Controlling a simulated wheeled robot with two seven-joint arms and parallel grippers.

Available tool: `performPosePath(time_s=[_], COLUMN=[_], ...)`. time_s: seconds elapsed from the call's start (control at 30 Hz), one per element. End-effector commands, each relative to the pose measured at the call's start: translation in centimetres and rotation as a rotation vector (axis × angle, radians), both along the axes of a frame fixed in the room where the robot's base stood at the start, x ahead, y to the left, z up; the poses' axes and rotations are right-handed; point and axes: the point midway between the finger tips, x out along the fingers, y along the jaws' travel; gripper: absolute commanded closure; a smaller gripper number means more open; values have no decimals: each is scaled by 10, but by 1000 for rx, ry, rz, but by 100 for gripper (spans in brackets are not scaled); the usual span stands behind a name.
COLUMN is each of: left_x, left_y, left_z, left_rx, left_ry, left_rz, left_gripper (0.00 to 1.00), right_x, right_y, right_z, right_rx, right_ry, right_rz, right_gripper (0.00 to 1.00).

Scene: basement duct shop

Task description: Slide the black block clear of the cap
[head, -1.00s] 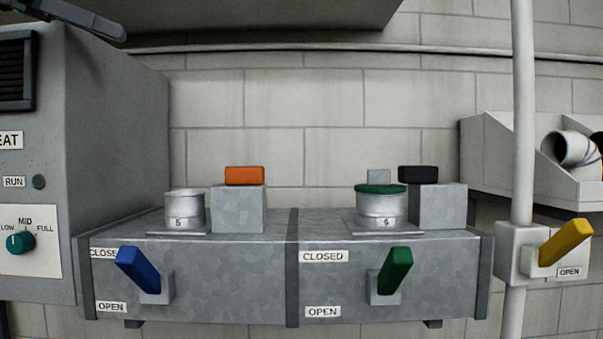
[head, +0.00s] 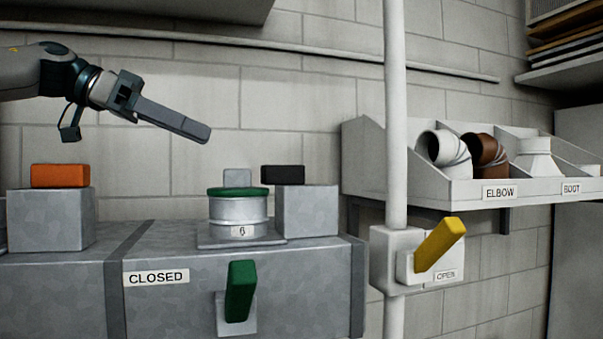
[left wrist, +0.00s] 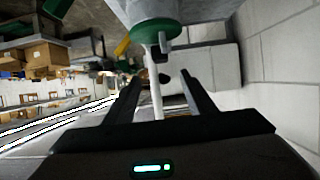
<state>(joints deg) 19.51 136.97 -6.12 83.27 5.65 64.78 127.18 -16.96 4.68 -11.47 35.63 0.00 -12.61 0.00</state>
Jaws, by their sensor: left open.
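The black block (head: 283,175) lies on top of a galvanized box (head: 307,211). Its left end reaches past the box edge and overlaps the right rim of the green cap (head: 238,191) in the head view; whether they touch I cannot tell. The cap sits on the round metal collar labelled 6 (head: 239,217). My left gripper (head: 207,135) is above and left of the cap, pointing right and down, empty. In the left wrist view its open fingers (left wrist: 161,76) have the green cap (left wrist: 155,30) and a dark piece, apparently the black block (left wrist: 161,53), beyond them. My right gripper is out of view.
A grey block (head: 237,176) stands behind the cap. An orange block (head: 60,176) lies on another box at left. A green lever (head: 240,290) is below the cap. A white pipe (head: 396,120) with a yellow lever (head: 440,244) rises at right, before a fittings bin (head: 470,194).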

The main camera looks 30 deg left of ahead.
Motion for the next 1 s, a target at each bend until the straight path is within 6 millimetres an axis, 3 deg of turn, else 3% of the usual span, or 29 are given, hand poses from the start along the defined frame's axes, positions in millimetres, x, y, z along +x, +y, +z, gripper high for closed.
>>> performPosePath(time_s=[0.2,0.47,1.0], left_x=[0,7,64], left_y=[0,-6,-56], left_z=[0,-3,-33], left_rx=[0,0,0], left_ry=[0,2,5], left_rz=[0,-3,-4], left_gripper=[50,50,50], right_x=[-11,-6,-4], right_y=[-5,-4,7], right_z=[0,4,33], right_rx=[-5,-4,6], right_ry=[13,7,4], right_rz=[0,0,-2], right_gripper=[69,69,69])
